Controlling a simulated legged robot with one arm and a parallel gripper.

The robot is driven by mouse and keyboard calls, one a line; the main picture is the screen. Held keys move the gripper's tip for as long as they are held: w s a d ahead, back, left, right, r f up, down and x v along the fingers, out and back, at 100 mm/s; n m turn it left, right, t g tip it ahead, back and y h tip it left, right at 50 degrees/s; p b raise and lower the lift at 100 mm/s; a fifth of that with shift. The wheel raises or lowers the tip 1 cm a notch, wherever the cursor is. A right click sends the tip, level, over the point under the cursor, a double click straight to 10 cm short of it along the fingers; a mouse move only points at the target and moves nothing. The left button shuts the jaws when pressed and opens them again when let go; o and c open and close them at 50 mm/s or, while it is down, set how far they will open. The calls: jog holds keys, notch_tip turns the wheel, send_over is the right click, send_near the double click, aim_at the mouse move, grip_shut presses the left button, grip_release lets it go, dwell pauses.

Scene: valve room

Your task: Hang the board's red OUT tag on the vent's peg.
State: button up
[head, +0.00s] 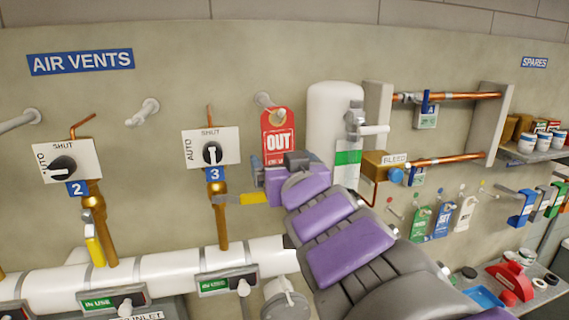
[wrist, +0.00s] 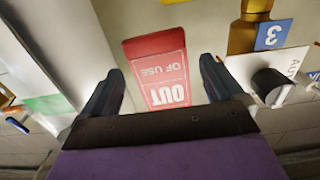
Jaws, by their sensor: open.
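The red OUT tag (head: 278,135) hangs upright on the wall peg (head: 263,99) to the right of vent 3 (head: 212,150). In the wrist view the red tag (wrist: 157,65) appears upside down, between and beyond the spread fingers (wrist: 163,88). The fingers are open, with a gap on both sides of the tag. The tag board (head: 448,200) at the right holds green, blue and white tags.
A white cylinder (head: 335,115) stands close right of the tag. Vent 2 (head: 68,165) and an empty peg (head: 145,110) are to the left. A yellow-handled lever (head: 250,198) and white pipe (head: 170,268) lie below. Copper pipes (head: 460,97) and shelves are at right.

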jog(key=shift+a, duration=0.15)
jog(key=shift+s, duration=0.4)
jog(key=b+v, duration=0.2)
jog(key=v, duration=1.4)
jog(key=s+d+f+m+g+h+b, duration=0.1)
jog(key=d+f+g+h+b, duration=0.25)
jog(key=f, duration=1.05)
jog(key=d+f+m+g+h+b, duration=0.15)
jog(key=d+f+g+b, duration=0.3)
jog(key=f, duration=0.95)
jog(key=s+d+f+g+b, duration=0.2)
jog(key=s+f+g+b, duration=0.4)
jog(key=s+f+g, duration=0.5)
jog(key=s+f, duration=0.6)
jog(key=f, duration=0.3)
jog(key=shift+s+d+f+m, duration=0.25)
jog(key=shift+s+f+m, duration=0.05)
jog(key=shift+f+m, duration=0.05)
